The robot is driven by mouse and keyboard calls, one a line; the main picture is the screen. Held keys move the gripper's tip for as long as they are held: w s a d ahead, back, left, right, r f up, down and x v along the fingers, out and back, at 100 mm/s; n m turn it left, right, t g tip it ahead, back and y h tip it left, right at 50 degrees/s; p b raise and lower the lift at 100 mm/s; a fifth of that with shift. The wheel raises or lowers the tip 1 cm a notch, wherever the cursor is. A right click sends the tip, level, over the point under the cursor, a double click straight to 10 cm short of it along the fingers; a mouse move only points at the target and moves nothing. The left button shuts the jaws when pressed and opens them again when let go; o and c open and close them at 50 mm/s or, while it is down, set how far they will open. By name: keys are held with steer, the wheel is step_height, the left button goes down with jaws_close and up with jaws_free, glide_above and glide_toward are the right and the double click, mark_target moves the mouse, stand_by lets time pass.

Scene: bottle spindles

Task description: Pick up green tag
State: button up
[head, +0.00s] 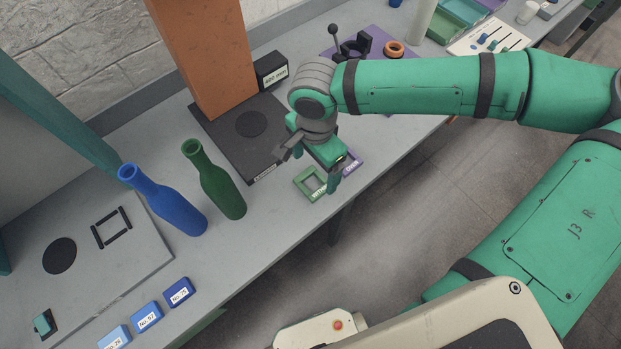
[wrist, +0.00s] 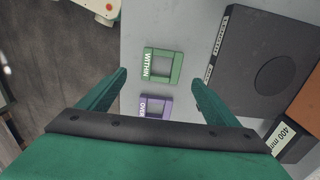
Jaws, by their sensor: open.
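The green tag (wrist: 175,66) is a square frame with a hole in the middle and a white label reading "WITHIN". It lies flat on the grey bench; in the head view the green tag (head: 302,183) is near the bench's front edge, below my gripper. My gripper (head: 309,172) is open and empty above the bench. In the wrist view my gripper (wrist: 158,79) has its two fingers to either side of the tag, apart from it. A purple tag (wrist: 156,99) lies beside the green one, partly hidden by my gripper; it also shows in the head view (head: 352,163).
A dark base plate (head: 221,143) with an orange column (head: 205,60) stands behind the tags. A green bottle (head: 222,185) and a blue bottle (head: 170,205) stand upright to the left. Several blue numbered blocks (head: 147,317) lie at the front left. The floor drops away past the bench's front edge.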

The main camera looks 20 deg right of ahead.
mark_target(313, 185)
steer(key=shift+s+f, duration=0.1)
steer(key=shift+f, duration=0.6)
steer(key=shift+w+a+f, duration=0.1)
steer(key=shift+f, duration=1.2)
steer(key=shift+w+a+f, duration=0.1)
steer(key=shift+f, duration=1.2)
steer(key=shift+c, duration=0.3)
steer(key=c, duration=1.1)
